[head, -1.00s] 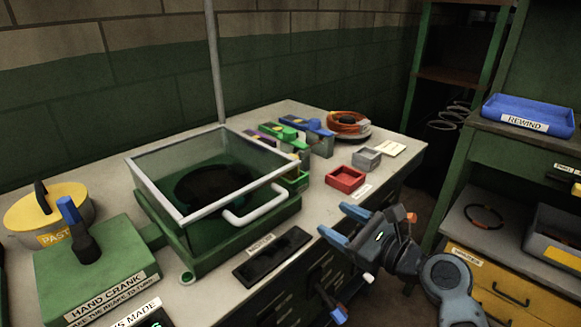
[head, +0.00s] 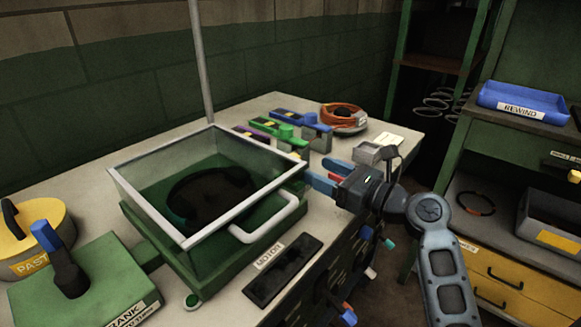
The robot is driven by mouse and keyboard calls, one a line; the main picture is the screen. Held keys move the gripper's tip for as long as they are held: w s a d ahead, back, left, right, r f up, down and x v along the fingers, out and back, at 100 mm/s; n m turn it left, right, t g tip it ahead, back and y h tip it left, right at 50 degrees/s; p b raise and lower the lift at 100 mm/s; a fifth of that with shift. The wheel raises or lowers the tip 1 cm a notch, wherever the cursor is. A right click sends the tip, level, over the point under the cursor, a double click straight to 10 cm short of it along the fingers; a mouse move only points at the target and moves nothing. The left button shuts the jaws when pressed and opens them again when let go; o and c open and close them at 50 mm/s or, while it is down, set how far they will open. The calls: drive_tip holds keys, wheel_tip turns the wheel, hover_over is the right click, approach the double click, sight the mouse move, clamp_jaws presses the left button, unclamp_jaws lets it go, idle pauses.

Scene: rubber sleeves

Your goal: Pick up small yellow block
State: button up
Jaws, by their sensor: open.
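I cannot make out a separate small yellow block with certainty. A small yellowish patch (head: 297,155) shows beside the back right corner of the glass-walled green box, too small to identify. My gripper (head: 326,173) has blue fingers, which are open and point left over the right part of the bench.
The glass-walled green box (head: 150,238) with a white handle (head: 265,225) stands left of my gripper. Several coloured clamp-like devices (head: 287,131) and a grey tray (head: 368,152) lie behind. A black strip (head: 283,270) lies in front. A coil of orange cable (head: 343,115) sits at the back.

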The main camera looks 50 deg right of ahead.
sight(298, 159)
drive_tip(key=shift+w+r, duration=0.2)
drive_tip(key=shift+w, duration=3.3)
drive_tip(key=c, duration=1.1)
drive_tip(key=shift+o, duration=0.2)
